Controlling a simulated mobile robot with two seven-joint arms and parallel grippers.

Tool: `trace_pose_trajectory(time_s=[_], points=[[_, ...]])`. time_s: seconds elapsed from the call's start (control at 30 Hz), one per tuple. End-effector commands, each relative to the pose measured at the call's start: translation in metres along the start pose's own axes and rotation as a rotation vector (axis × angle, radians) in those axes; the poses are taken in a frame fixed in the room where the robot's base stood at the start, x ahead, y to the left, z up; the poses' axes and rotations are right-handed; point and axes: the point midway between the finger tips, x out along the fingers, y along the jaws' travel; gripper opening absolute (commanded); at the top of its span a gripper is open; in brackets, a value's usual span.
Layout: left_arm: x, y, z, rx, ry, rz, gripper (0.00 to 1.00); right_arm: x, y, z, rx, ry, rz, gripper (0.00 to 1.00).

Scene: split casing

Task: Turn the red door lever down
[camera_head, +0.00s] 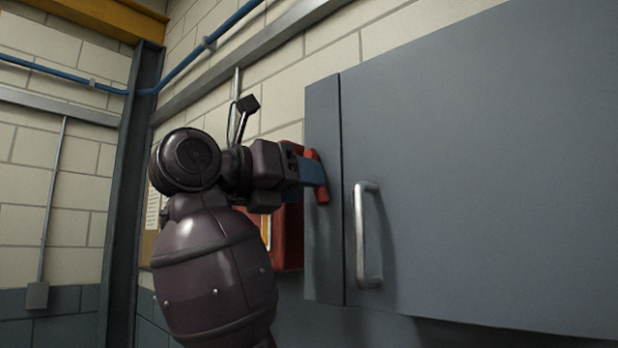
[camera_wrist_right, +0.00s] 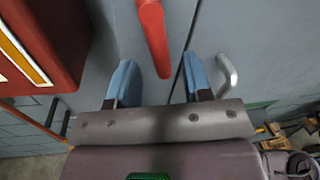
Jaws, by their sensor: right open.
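The red door lever (camera_head: 320,192) is on the left part of the grey cabinet door front. It appears steep, near vertical, in the head view and is partly hidden by my gripper. In the right wrist view the red lever (camera_wrist_right: 153,35) comes in from the top edge and its free end points down between my fingers. My right gripper (camera_head: 314,172) is at the lever, with blue fingers. The same right gripper (camera_wrist_right: 160,70) is open, one finger on each side of the lever's end, with visible gaps. Contact cannot be told. My left gripper is not in view.
A silver pull handle (camera_head: 362,235) stands on the grey door (camera_head: 480,160) right of the lever. A red box (camera_head: 288,235) is on the wall to the left, behind my arm; it also shows in the wrist view (camera_wrist_right: 45,45). A blue pipe (camera_head: 180,75) runs above.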

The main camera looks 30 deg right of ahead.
Motion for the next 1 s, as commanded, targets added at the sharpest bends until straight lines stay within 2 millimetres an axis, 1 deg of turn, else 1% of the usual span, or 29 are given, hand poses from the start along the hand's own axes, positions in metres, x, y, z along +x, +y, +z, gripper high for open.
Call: trace_pose_trajectory(time_s=[0.1, 0.2, 0.5, 0.53, 0.57, 0.8, 0.83, 1.0], points=[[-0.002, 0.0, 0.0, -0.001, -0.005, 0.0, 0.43, 0.011, -0.001, 0.001, 0.002, 0.0, -0.001, 0.46], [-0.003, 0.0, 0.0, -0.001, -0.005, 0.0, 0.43, 0.016, -0.001, 0.0, 0.001, -0.001, 0.0, 0.46], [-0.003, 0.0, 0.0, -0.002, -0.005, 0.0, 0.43, 0.018, 0.0, 0.0, 0.001, -0.001, 0.001, 0.46], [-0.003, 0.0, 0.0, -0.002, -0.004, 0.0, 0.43, 0.017, 0.0, 0.0, 0.001, -0.001, 0.001, 0.44], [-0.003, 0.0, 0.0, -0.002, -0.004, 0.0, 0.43, 0.017, 0.0, 0.0, 0.001, -0.001, 0.001, 0.39], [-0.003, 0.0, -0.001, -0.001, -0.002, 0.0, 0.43, 0.017, 0.0, 0.0, 0.001, -0.001, 0.001, 0.03], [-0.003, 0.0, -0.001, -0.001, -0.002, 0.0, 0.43, 0.017, 0.0, 0.0, 0.001, -0.001, 0.001, 0.0], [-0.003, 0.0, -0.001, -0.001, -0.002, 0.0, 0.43, 0.017, 0.0, 0.0, 0.001, -0.001, 0.001, 0.0]])
